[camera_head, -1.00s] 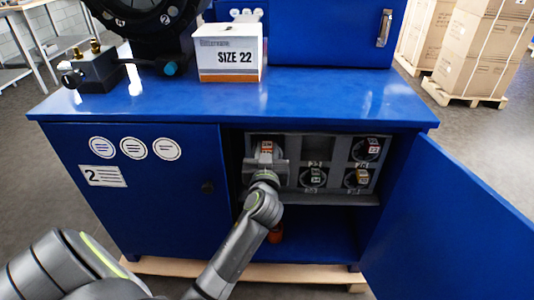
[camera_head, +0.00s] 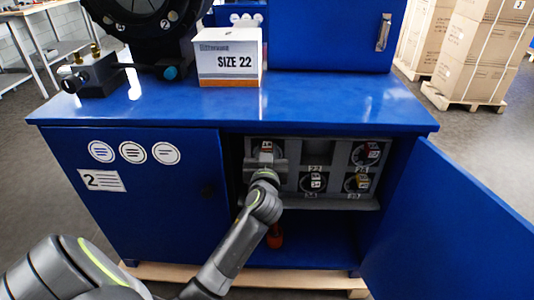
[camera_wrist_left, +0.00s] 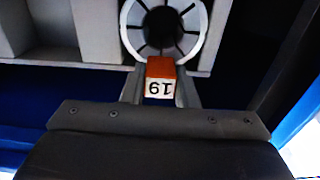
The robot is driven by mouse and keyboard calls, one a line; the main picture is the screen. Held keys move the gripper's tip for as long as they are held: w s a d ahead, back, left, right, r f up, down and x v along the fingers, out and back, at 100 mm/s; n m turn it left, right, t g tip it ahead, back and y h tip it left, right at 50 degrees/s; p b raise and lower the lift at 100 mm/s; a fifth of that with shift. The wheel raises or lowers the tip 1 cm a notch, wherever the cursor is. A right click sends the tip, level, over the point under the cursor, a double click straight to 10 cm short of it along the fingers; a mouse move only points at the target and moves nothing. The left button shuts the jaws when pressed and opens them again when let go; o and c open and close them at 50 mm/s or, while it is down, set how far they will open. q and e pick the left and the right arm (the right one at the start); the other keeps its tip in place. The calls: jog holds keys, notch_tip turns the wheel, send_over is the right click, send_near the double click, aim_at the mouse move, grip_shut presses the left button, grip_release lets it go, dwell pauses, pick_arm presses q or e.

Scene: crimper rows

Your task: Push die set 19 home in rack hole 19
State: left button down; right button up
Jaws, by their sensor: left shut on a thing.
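Die set 19 shows in the left wrist view as an orange tab (camera_wrist_left: 160,68) with an upside-down white "19" label, in front of a pale ring with dark radial slits and a dark centre. My left gripper (camera_wrist_left: 160,92) is shut on this tab. In the head view my left gripper (camera_head: 266,163) is at the upper left hole of the grey rack (camera_head: 336,172), inside the open cabinet, and the die set's tab (camera_head: 266,147) shows just above it. The gripper hides part of that hole, and how deep the set sits cannot be told. My right gripper is not in view.
The open blue door (camera_head: 450,225) stands at the right. An orange-red object (camera_head: 275,237) is on the cabinet floor. A SIZE 22 box (camera_head: 229,60) stands on top.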

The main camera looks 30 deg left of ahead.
pick_arm(q)
jog(key=shift+w+a+r, duration=0.2)
jog(key=shift+w+r, duration=0.1)
jog(key=shift+w, duration=0.05)
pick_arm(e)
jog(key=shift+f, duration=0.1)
pick_arm(q)
jog(key=c, duration=1.1)
grip_release()
jog(key=shift+o, duration=0.3)
jog(key=shift+s+f, duration=0.1)
jog(key=shift+f, duration=0.4)
jog(key=shift+r, duration=0.2)
jog(key=v, duration=1.2)
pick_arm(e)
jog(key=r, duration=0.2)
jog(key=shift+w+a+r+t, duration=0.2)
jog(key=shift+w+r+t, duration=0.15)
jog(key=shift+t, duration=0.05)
